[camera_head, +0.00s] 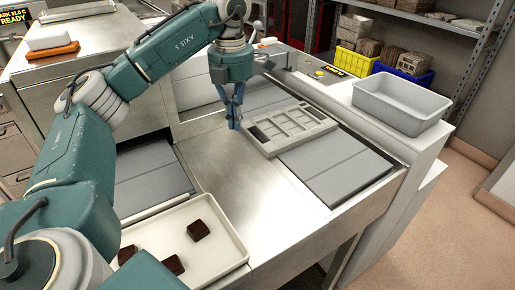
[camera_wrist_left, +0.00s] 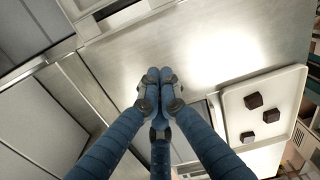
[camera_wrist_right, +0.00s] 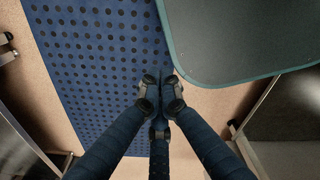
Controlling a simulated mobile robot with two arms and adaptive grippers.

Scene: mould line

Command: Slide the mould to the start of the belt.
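The mould (camera_head: 290,128) is a pale grey tray with several rectangular recesses. My left gripper (camera_head: 234,122) points down just left of the mould. Its fingertips are together and empty in the left wrist view (camera_wrist_left: 158,75). I cannot tell whether they touch the mould; a pale edge of the mould (camera_wrist_left: 120,18) shows there. My right gripper (camera_wrist_right: 160,80) is shut and empty over the floor, away from the mould.
A white tray (camera_head: 225,240) with dark brown blocks stands at the front. A grey bin (camera_head: 400,103) sits on the right-hand ledge. Yellow and blue crates (camera_head: 352,62) stand behind it. A blue dotted mat (camera_wrist_right: 95,65) lies below my right gripper.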

